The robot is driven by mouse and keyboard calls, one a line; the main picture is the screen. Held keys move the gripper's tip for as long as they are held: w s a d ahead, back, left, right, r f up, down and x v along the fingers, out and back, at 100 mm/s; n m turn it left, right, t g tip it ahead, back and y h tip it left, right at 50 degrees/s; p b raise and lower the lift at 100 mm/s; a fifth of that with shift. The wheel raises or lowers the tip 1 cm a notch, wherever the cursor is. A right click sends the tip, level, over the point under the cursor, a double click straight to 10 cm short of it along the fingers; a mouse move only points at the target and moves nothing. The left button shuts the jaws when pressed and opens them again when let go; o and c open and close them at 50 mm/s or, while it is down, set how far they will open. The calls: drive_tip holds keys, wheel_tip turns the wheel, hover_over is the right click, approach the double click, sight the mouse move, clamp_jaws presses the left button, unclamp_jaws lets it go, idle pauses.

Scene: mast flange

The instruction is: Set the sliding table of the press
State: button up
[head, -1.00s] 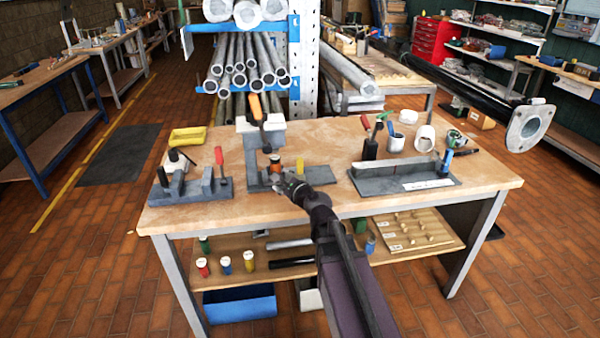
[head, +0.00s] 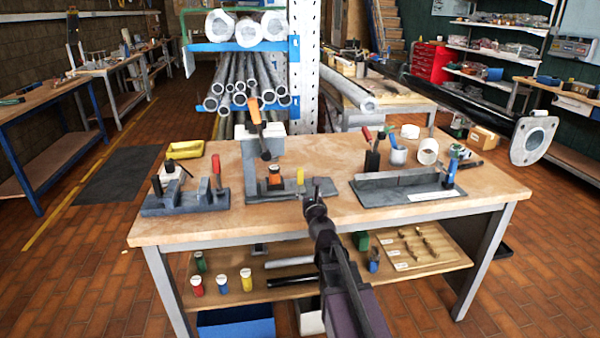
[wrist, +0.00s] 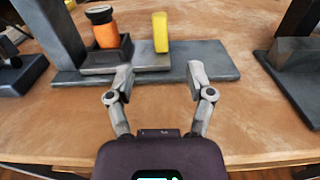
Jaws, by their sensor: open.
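The press (head: 246,148) stands on the workbench, with an orange lever (head: 254,110) at its top. An orange cylinder with a black cap (head: 274,175) sits in a dark block under the press head; it also shows in the wrist view (wrist: 106,34). Right of it, a yellow upright handle (wrist: 160,32) rises from the grey base area; it also shows in the head view (head: 300,176). I cannot tell exactly which part it joins. My gripper (wrist: 161,74) is open and empty, in front of the press base (wrist: 222,60) and the yellow handle. In the head view my gripper (head: 314,196) is small.
A clamp-like grey fixture (head: 186,198) stands left and a long grey fixture (head: 405,186) right on the bench (head: 240,222). A yellow tray (head: 185,149) lies at the back left. Bare wood lies in front of the press. A flanged pipe (head: 532,141) juts in at far right.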

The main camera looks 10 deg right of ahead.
sight(300, 172)
drive_tip(key=shift+w, duration=0.1)
drive_tip(key=w, duration=1.3)
drive_tip(key=shift+w+d, duration=0.3)
drive_tip(key=shift+d, duration=0.1)
clamp_jaws()
